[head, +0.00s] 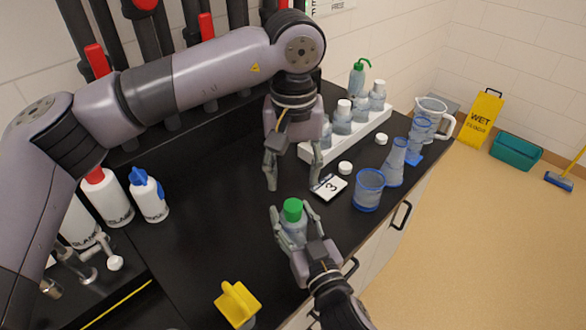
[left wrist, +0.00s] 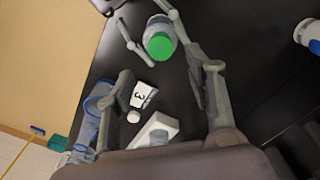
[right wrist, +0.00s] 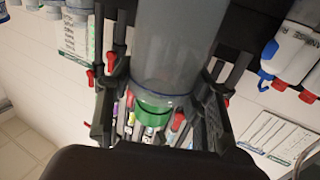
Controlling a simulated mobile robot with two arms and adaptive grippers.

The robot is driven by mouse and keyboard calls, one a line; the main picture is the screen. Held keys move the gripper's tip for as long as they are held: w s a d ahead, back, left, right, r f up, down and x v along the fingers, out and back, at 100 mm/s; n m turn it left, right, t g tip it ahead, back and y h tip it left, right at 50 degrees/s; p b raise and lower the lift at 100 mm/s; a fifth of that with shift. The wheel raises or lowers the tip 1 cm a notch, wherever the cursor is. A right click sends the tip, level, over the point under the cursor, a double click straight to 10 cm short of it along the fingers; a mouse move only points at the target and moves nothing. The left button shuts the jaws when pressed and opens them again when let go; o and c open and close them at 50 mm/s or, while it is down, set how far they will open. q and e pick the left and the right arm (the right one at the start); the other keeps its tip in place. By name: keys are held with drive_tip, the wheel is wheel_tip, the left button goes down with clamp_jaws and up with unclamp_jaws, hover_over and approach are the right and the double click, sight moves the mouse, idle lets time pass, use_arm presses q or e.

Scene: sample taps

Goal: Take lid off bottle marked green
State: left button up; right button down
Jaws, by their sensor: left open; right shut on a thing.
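The clear bottle (head: 295,229) with a green lid (head: 292,208) stands about upright in my right gripper (head: 296,222), which is shut on its body. In the right wrist view the bottle (right wrist: 176,45) sits between the fingers, with the green lid (right wrist: 153,112) at its lower end in the picture. My left gripper (head: 293,181) is open and empty, pointing down just above and behind the lid. In the left wrist view the lid (left wrist: 160,45) lies beyond the open fingertips, apart from them. I cannot tell whether the bottle touches the counter.
A card marked 3 (head: 329,187) and loose white lids (head: 345,168) lie behind the bottle. A white rack (head: 349,141) holds several bottles. Blue-rimmed beakers (head: 369,189) stand right, near the edge. A yellow object (head: 237,303) is at the front. The counter's left middle (head: 215,215) is clear.

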sight(293, 205)
use_arm(q)
drive_tip(key=m, duration=0.5)
drive_tip(key=shift+m, duration=0.3)
drive_tip(key=m, duration=0.3)
drive_tip(key=shift+f, duration=4.05)
drive_tip(key=shift+c, duration=0.5)
clamp_jaws()
drive_tip(key=n, duration=0.3)
drive_tip(key=shift+n, duration=0.4)
drive_tip(key=n, duration=0.3)
drive_tip(key=shift+n, duration=0.4)
drive_tip(key=n, duration=0.3)
drive_tip(key=shift+r+n, duration=0.1)
drive_tip(key=shift+n, duration=0.3)
drive_tip(key=n, duration=0.5)
